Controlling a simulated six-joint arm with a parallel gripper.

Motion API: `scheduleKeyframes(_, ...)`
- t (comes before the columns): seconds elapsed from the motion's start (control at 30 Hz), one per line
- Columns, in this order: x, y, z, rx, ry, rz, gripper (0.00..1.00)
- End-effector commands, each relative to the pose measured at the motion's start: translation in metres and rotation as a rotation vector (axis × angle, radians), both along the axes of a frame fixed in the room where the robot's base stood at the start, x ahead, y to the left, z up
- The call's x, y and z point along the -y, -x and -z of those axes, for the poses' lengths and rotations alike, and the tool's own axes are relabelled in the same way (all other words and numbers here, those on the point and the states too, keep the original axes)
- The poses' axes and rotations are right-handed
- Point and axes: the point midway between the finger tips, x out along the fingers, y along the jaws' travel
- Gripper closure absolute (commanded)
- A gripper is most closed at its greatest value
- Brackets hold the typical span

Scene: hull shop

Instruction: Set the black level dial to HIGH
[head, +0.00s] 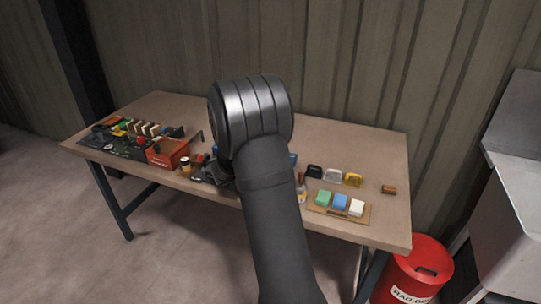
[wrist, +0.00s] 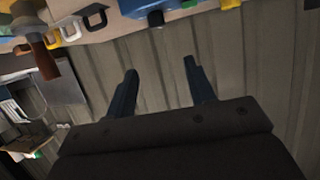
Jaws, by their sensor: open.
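My gripper (wrist: 160,82) is open and empty in the wrist view, its two dark fingers apart in front of the ribbed wall. In the head view my arm hides it. I cannot make out the black level dial for certain in either view. A dark panel (head: 124,148) with small coloured parts lies at the left end of the workbench (head: 384,147). A dark device (head: 208,174) is partly hidden behind my arm near the bench's middle. No dial setting can be read.
A red box (head: 167,153) stands right of the panel. A tray (head: 322,210) with green, blue and white blocks lies at the front right, below black, white and yellow handled items (head: 333,175). A brown cylinder (head: 389,189) lies farther right. A red bin (head: 418,272) stands on the floor.

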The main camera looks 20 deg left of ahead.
Motion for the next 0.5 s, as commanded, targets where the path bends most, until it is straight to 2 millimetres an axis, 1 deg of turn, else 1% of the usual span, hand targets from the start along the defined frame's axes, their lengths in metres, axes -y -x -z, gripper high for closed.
scheduleKeyframes(0.03,0.009,-0.002,-0.002,0.008,-0.004,-0.029,0.5)
scheduleKeyframes(0.13,0.022,-0.002,-0.003,0.013,-0.015,-0.107,0.5)
scheduleKeyframes(0.23,0.033,0.001,-0.001,0.003,-0.023,-0.175,0.5)
scheduleKeyframes(0.4,0.042,0.008,0.004,-0.022,-0.03,-0.243,0.5)
scheduleKeyframes(0.5,0.043,0.006,0.006,-0.026,-0.031,-0.252,0.5)
